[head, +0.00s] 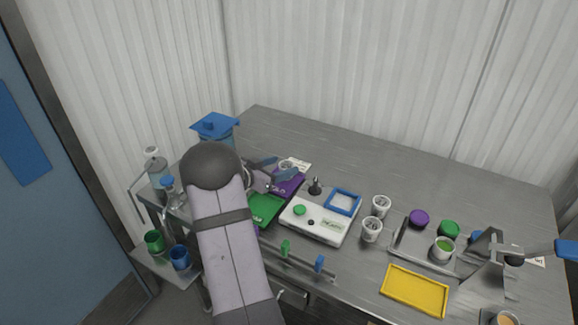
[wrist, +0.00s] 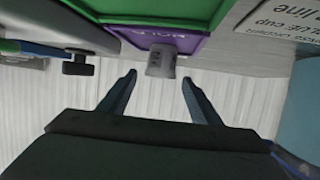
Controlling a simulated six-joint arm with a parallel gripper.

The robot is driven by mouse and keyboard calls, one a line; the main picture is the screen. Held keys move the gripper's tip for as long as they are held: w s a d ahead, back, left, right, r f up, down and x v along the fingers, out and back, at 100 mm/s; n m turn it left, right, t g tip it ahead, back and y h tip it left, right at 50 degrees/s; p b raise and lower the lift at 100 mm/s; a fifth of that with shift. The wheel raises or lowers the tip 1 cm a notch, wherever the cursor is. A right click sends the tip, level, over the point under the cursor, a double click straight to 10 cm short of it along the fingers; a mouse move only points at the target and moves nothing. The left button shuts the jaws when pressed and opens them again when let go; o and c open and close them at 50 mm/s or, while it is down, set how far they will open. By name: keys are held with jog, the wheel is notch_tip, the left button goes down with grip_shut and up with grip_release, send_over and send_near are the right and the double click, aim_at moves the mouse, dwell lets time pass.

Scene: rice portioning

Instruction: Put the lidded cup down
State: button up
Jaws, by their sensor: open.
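In the head view the cup (head: 286,164) is partly hidden by my gripper (head: 278,168), beside the purple mat (head: 290,184). Whether it wears a lid is too small to tell. My gripper (wrist: 159,78) is open, its blue fingers apart on either side of the cup's line.
A green mat (head: 264,210) lies next to the purple one. A white scale (head: 312,222) stands right of them, with two white cups (head: 381,206) (head: 371,231) beyond. A yellow tray (head: 415,292) lies front right. A blue-topped container (head: 214,126) stands back left. The rear table is clear.

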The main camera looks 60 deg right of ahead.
jog(key=shift+v, duration=2.45)
